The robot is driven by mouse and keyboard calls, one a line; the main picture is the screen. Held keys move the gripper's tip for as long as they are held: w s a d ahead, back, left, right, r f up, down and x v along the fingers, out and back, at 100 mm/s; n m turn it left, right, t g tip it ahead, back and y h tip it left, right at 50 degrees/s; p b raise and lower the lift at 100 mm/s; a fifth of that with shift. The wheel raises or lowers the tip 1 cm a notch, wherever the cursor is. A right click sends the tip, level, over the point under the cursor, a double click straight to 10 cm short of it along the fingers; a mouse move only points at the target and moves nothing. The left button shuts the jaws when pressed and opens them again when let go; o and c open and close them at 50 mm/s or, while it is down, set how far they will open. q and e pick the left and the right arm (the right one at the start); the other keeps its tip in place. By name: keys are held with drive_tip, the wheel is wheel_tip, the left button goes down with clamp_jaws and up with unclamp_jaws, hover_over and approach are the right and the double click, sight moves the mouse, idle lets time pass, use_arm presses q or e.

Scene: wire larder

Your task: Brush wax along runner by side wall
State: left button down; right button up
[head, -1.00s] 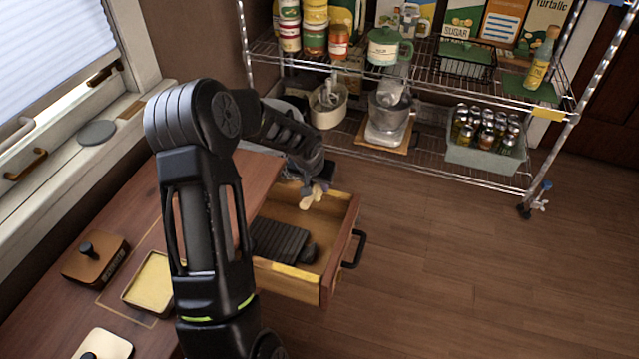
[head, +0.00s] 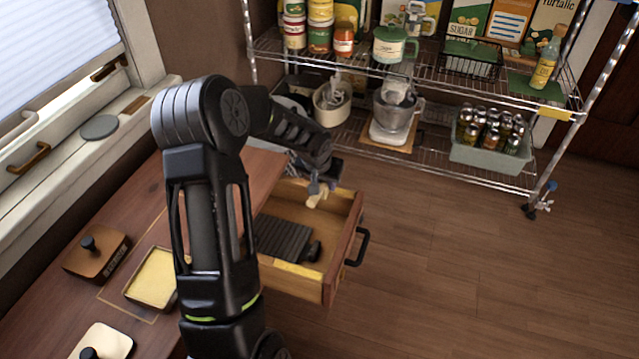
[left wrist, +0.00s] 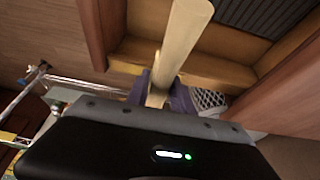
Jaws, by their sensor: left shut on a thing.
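The open wooden drawer (head: 349,222) juts out from the bench in the head view. My left gripper (head: 318,188) is over the drawer's far side, shut on a pale brush (head: 316,200). In the left wrist view the brush's long pale stick (left wrist: 182,40) stands between the purple-grey fingers (left wrist: 160,98), with the drawer's wooden wall and corner around it. A yellow strip (head: 299,270) shows along the drawer's near side wall. A tray of pale yellow wax (head: 153,278) sits on the bench. Whether the brush touches wood cannot be told. My right gripper is not in view.
A dark ribbed mat (head: 284,239) and a small dark object (head: 314,252) lie in the drawer. A brown block with a black knob (head: 96,254) and a pale lid (head: 105,342) are on the bench (head: 60,310). A wire rack (head: 480,178) stands behind; floor at right is clear.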

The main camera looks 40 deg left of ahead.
use_arm(q)
drive_tip(key=shift+d, duration=0.25)
drive_tip(key=shift+w+d+f, duration=0.1)
drive_tip(key=shift+w+d+b, duration=0.2)
drive_tip(key=shift+d+b, duration=0.25)
drive_tip(key=shift+d, duration=0.1)
drive_tip(key=shift+w+d+b, duration=0.2)
drive_tip(key=shift+d+b, duration=0.2)
drive_tip(key=shift+d, duration=0.15)
drive_tip(key=shift+r, duration=0.2)
drive_tip(key=shift+w+d+f+b, duration=0.15)
drive_tip(key=shift+w+d+b, duration=0.05)
drive_tip(key=shift+d+b, duration=0.3)
drive_tip(key=shift+w+d+b, duration=0.1)
drive_tip(key=shift+d+b, duration=0.5)
drive_tip(key=shift+d, duration=0.05)
